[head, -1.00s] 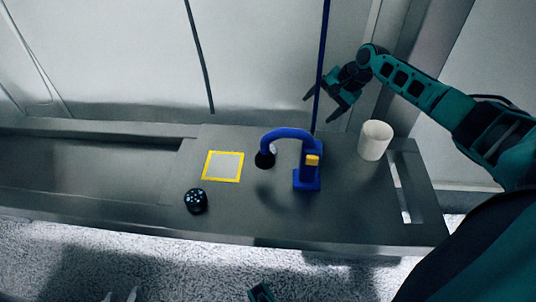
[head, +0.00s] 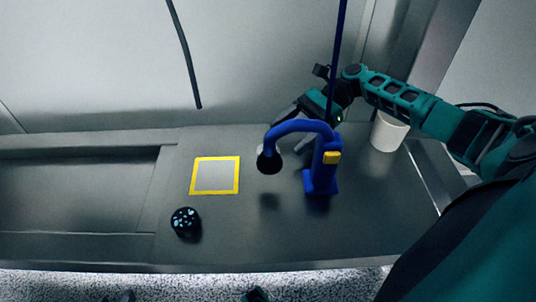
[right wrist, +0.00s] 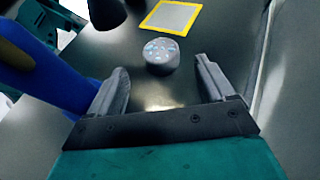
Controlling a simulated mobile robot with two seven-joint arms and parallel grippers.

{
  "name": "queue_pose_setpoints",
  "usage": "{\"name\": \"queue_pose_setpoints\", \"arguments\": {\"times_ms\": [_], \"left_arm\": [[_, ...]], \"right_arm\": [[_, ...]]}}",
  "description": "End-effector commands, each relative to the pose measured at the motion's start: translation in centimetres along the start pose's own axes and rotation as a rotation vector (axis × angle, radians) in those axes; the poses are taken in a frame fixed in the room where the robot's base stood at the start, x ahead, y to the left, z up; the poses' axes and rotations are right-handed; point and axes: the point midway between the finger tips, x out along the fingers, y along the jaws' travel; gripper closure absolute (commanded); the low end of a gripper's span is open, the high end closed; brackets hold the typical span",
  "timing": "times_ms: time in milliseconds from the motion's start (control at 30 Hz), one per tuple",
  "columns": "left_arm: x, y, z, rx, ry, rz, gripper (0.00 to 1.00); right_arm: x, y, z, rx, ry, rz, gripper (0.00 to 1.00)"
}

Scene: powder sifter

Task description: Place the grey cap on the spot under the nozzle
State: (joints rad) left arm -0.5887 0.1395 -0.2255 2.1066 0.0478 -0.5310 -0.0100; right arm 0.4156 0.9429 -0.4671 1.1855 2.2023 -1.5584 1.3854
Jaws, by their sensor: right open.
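The grey cap (head: 186,222), a short dark round piece with pale specks on top, stands on the table's front left. It also shows in the right wrist view (right wrist: 162,57), ahead of the fingers and apart from them. The black nozzle (head: 269,161) hangs from the blue arched dispenser (head: 324,172); bare table with a dark shadow (head: 269,201) shows below it. My right gripper (head: 296,124) is behind the dispenser, partly hidden by its pipe. In the right wrist view my right gripper (right wrist: 162,74) is open and empty.
A yellow-framed square (head: 215,175) lies flat behind the cap. A white cup (head: 388,131) stands at the right, partly behind my right arm. The dispenser stands close to my right gripper's left finger in the wrist view. The grey table (head: 235,245) is clear at the front.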

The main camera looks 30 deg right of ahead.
Motion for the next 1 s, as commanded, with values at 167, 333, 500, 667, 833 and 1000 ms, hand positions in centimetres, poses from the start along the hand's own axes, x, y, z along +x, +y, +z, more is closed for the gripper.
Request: {"name": "queue_pose_setpoints", "arguments": {"times_ms": [167,333,500,667,833,1000], "left_arm": [[0.2,0.0,0.1,0.001,0.002,0.001,0.57],[0.7,0.0,0.5,0.002,0.006,0.004,0.57],[0.7,0.2,-0.1,0.003,0.015,0.009,0.57],[0.7,0.3,-0.1,0.004,0.010,0.011,0.57],[0.7,0.3,-0.1,0.004,0.010,0.012,0.57],[0.7,0.3,0.0,0.004,0.011,0.011,0.57]], "right_arm": [[1.3,0.0,-0.1,-0.002,-0.001,0.000,0.18],[3.9,0.0,-0.2,-0.002,-0.002,0.002,0.18],[5.7,0.0,-0.1,-0.001,-0.001,0.000,0.18],[5.9,0.0,0.0,0.000,0.000,0.000,0.18],[5.9,0.0,0.0,0.000,0.000,0.000,0.23],[5.9,-0.1,0.0,-0.001,0.000,-0.001,0.40]]}}
